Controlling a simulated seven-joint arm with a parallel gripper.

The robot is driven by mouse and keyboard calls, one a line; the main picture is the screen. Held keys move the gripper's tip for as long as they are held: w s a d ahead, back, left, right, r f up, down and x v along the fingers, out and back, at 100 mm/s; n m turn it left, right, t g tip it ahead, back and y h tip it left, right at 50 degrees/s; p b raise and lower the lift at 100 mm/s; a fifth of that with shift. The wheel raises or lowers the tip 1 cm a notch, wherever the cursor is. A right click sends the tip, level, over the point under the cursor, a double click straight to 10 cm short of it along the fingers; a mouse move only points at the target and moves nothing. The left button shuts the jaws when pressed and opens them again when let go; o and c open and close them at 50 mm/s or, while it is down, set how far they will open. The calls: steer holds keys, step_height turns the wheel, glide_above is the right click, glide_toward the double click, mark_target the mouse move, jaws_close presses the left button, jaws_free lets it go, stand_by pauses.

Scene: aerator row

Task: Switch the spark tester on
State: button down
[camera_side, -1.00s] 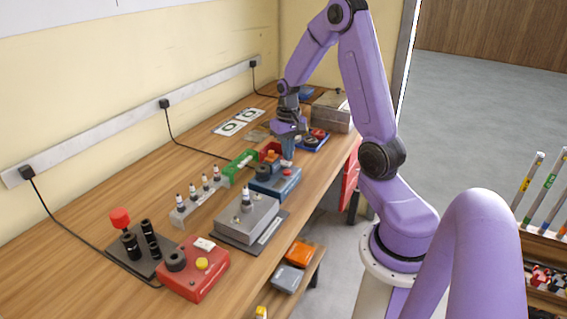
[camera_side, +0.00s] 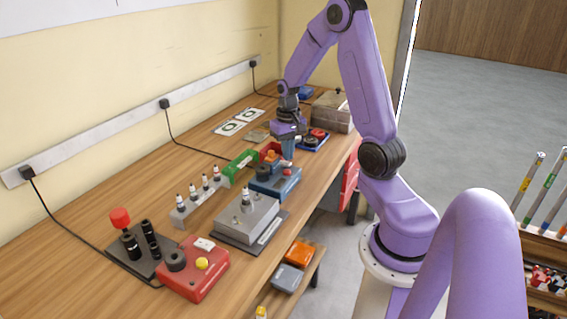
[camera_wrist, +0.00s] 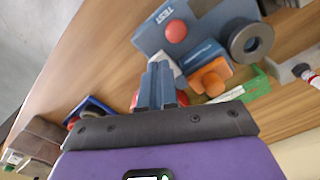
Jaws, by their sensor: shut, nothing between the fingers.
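A blue box (camera_side: 277,184) stands on the bench, with a dark round knob (camera_side: 263,173) and a red button on top. In the wrist view the blue box (camera_wrist: 207,40) is marked TEST beside its red button (camera_wrist: 176,31), and the dark ring-shaped knob (camera_wrist: 251,41) shows at its right. An orange part with a round orange knob (camera_wrist: 210,80) is close to the box.
A green block (camera_side: 240,162) and a rack of spark plugs (camera_side: 197,196) are beside the box. A grey box with a plug (camera_side: 260,217) and a red box with a yellow button (camera_side: 195,270) stand nearer. A metal case (camera_side: 332,110) and a blue tray (camera_side: 314,143) lie beyond my gripper.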

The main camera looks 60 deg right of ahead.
mark_target(287, 163)
steer(key=shift+f, duration=0.85)
stand_by(0.5)
steer(key=shift+r, duration=3.55)
steer(key=shift+a, duration=0.1)
steer(key=s+a+r+n, duration=0.15)
steer(key=a+n, duration=0.25)
steer(key=a, duration=0.6)
steer(key=s+a+r+n, duration=0.1)
steer(key=s+a+n, duration=0.3)
steer(key=a, duration=0.5)
steer(key=s+a+n, duration=0.4)
steer(key=s+n, duration=0.1)
steer(key=s, duration=0.2)
steer(key=s+a+r+n, duration=0.1)
steer(key=s+a+n, duration=0.4)
steer(key=s, duration=0.3)
steer(key=shift+s+n, duration=0.25)
steer(key=shift+n, duration=0.05)
steer(key=shift+r, duration=0.1)
